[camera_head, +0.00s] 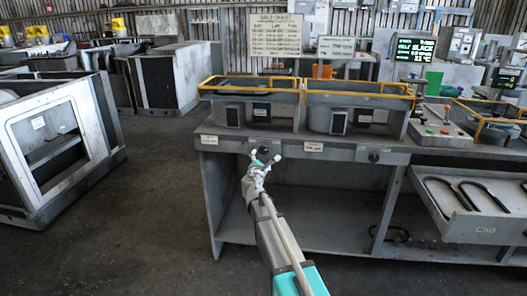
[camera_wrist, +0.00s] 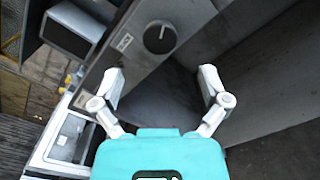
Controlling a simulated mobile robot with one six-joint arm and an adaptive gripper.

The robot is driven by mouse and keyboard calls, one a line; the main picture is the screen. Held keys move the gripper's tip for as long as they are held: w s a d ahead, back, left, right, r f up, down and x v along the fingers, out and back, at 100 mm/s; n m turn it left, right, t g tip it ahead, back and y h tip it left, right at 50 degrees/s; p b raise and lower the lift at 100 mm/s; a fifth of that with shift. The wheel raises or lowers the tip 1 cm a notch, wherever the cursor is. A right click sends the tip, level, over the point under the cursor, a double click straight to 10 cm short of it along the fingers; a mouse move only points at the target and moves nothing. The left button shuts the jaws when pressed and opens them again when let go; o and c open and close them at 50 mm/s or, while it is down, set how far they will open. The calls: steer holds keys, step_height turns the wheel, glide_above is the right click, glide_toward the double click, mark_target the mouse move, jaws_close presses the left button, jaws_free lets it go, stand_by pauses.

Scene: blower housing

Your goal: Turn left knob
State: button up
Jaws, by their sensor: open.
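The left knob (camera_wrist: 160,37) is a round dark knob with a pale pointer mark on the grey front panel of the bench. In the wrist view it lies beyond and above the fingertips, roughly between them in width. In the head view the left knob (camera_head: 263,149) shows small, just above my gripper. My gripper (camera_head: 264,157) is open, and its two white fingers are spread and empty in the wrist view (camera_wrist: 161,78). The fingers appear apart from the knob. A second dark knob (camera_head: 374,157) sits farther right on the same panel.
The grey bench (camera_head: 212,185) has an open space under its panel. Yellow rails (camera_head: 345,95) edge the housings on top. An open drawer (camera_head: 470,225) with dark curved parts juts out at right. A grey cabinet (camera_head: 105,120) stands left, with clear floor (camera_head: 150,210) between.

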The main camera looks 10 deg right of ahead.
mark_target(264, 151)
steer(key=x, duration=0.8)
steer(key=c, duration=1.1)
steer(key=shift+c, duration=0.2)
steer(key=shift+m, duration=0.4)
steer(key=m, duration=0.5)
steer(key=shift+f, duration=0.15)
steer(key=m, duration=0.6)
steer(key=shift+f, duration=0.1)
